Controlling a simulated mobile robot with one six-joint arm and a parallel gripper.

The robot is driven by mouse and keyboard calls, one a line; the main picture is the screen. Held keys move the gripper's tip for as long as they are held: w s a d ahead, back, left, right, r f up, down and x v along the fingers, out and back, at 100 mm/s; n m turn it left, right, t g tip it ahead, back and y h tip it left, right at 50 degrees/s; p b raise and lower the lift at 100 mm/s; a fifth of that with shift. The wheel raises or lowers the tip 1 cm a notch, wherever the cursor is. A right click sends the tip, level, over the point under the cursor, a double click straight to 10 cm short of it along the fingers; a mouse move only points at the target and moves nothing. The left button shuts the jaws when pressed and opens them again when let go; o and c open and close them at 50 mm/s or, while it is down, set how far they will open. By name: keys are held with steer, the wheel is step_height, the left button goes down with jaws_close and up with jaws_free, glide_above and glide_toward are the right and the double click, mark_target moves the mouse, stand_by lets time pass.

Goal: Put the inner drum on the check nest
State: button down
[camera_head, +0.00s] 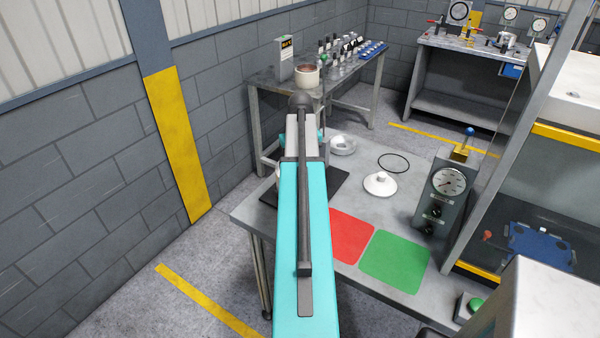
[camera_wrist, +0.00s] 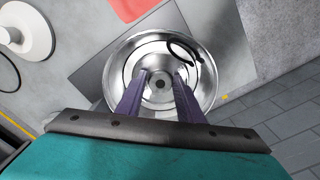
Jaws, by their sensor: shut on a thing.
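In the wrist view my gripper (camera_wrist: 162,80) has its two purple fingers closed on the hub at the middle of a shiny round metal part, which I take for the inner drum (camera_wrist: 148,68). It sits inside a wider metal bowl-shaped rim (camera_wrist: 118,62) over a dark mat (camera_wrist: 92,72); whether it is lifted cannot be told. A black loop (camera_wrist: 184,48) shows at the rim. A white disc with a raised centre, possibly the check nest (camera_head: 380,185), stands on the table and also shows in the wrist view (camera_wrist: 32,42). In the head view my arm hides the fingers and drum.
The table holds a silver ring part (camera_head: 342,145), a black ring (camera_head: 407,164), a red patch (camera_head: 350,237), a green patch (camera_head: 395,262) and a gauge box (camera_head: 440,200) at right. A back bench (camera_head: 262,83) carries a pot (camera_head: 307,76) and several small items.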

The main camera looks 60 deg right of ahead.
steer(key=shift+w+d, duration=0.25)
steer(key=shift+d, duration=0.2)
steer(key=shift+w+d, duration=0.2)
steer(key=shift+d, duration=0.25)
steer(key=shift+p, duration=0.3)
steer(key=shift+f+p, duration=0.9)
steer(key=shift+f, duration=0.8)
steer(key=c, duration=1.2)
jaws_free()
steer(key=shift+s+a+f, duration=0.1)
steer(key=shift+r+b, duration=1.75)
steer(key=shift+r, duration=4.25)
